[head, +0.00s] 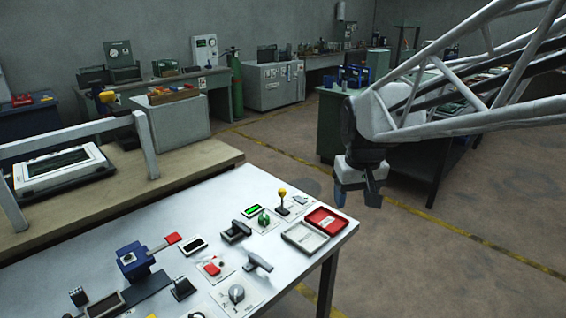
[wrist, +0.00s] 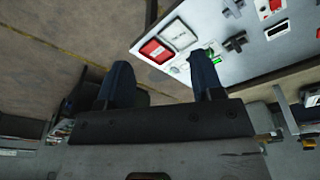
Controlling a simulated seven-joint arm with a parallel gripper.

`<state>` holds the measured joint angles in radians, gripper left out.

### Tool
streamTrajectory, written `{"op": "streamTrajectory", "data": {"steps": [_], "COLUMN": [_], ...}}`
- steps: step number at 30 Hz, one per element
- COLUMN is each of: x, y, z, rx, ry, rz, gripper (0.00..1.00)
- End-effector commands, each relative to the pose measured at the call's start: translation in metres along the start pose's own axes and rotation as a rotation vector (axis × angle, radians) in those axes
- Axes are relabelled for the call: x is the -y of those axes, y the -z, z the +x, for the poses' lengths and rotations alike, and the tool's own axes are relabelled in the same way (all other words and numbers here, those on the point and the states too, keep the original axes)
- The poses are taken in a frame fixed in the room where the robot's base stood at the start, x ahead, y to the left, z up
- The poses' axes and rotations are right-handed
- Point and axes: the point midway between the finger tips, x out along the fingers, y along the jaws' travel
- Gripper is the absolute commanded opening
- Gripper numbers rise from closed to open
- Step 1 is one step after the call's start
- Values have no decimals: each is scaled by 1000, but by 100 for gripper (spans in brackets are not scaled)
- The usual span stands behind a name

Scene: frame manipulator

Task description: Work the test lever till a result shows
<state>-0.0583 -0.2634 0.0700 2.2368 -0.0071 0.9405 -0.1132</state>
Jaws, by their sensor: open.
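A blue device (head: 133,262) stands on the white table, with a lever arm ending in a red grip (head: 172,239) pointing to the right. A small white-framed display (head: 192,245) lies beside it; I cannot read any result on it. A yellow-knobbed stick (head: 282,196) stands upright near the table's back right. Which of these is the test lever is not labelled legibly. My gripper (head: 357,197) is open and empty, in the air beyond the table's right edge, apart from both levers. Its two dark fingers also show in the wrist view (wrist: 161,68).
A wooden bench with a white frame (head: 147,143) stands behind. Floor is free at the right.

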Motion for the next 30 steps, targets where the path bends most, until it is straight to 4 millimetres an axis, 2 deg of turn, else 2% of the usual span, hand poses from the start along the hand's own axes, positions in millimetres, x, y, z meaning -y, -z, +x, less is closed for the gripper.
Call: {"op": "streamTrajectory", "data": {"steps": [3,17,30], "x": [2,12,29], "y": [29,131,225], "z": [7,43,97], "rx": [11,46,79], "ry": [3,15,27], "rz": [-25,-120,-210], "gripper": [61,61,61]}}
